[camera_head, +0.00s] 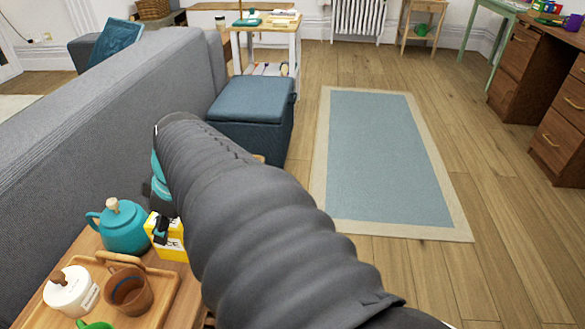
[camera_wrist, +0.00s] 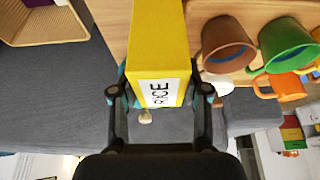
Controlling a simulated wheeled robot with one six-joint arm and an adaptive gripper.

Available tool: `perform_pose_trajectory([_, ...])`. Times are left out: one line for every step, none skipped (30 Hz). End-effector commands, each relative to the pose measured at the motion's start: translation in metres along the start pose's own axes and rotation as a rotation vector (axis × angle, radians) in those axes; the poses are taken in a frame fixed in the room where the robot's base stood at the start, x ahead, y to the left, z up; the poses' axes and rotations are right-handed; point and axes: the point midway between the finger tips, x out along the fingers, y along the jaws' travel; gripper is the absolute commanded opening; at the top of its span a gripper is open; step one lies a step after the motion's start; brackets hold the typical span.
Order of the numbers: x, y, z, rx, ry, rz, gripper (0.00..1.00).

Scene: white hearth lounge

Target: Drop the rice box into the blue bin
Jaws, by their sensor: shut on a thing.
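The rice box (camera_head: 170,246) is yellow with a white label, and sits low left of centre in the head view, partly hidden by my arm. In the wrist view the rice box (camera_wrist: 158,45) stands between the two dark fingers of my gripper (camera_wrist: 161,96), which are shut on its sides. My gripper (camera_head: 160,228) is mostly hidden behind my arm in the head view. I cannot tell whether the box touches the wooden table (camera_head: 92,245) or is just above it. I cannot make out a blue bin in either view.
A teal teapot (camera_head: 122,229) stands close left of the box. A wooden tray (camera_head: 163,293) with a brown mug (camera_head: 130,292) and a white jar (camera_head: 72,292) is nearer. A grey sofa (camera_head: 110,110) runs along the left. The floor around the blue rug (camera_head: 380,160) is clear.

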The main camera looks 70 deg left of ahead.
Motion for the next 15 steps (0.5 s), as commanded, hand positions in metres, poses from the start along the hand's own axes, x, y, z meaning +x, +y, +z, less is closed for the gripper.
perform_pose_trajectory([0.004,-0.001,-0.003,-0.001,-0.001,-0.001,0.12])
perform_pose_trajectory([0.006,-0.001,-0.004,0.0,0.0,-0.001,0.12])
perform_pose_trajectory([0.007,-0.001,-0.005,0.0,0.0,0.0,0.12])
perform_pose_trajectory([0.008,-0.001,-0.005,0.001,0.0,0.0,0.12])
perform_pose_trajectory([0.01,-0.001,-0.005,0.001,0.0,0.0,0.12])
perform_pose_trajectory([0.012,-0.001,-0.004,0.001,0.0,0.0,0.12])
perform_pose_trajectory([0.014,-0.001,-0.003,0.001,0.0,0.0,0.12])
perform_pose_trajectory([0.017,-0.001,-0.002,0.001,-0.001,-0.001,0.12])
perform_pose_trajectory([0.022,-0.002,0.0,0.001,-0.001,-0.001,0.12])
perform_pose_trajectory([0.026,-0.002,0.002,0.002,-0.001,-0.001,0.12])
perform_pose_trajectory([0.03,-0.002,0.004,0.002,-0.001,-0.001,0.12])
perform_pose_trajectory([0.035,-0.002,0.006,0.002,-0.001,-0.002,0.12])
perform_pose_trajectory([0.038,-0.001,0.007,0.002,-0.001,-0.001,0.12])
perform_pose_trajectory([0.041,-0.001,0.009,0.002,-0.001,0.0,0.12])
perform_pose_trajectory([0.044,-0.001,0.01,0.001,-0.001,-0.001,0.12])
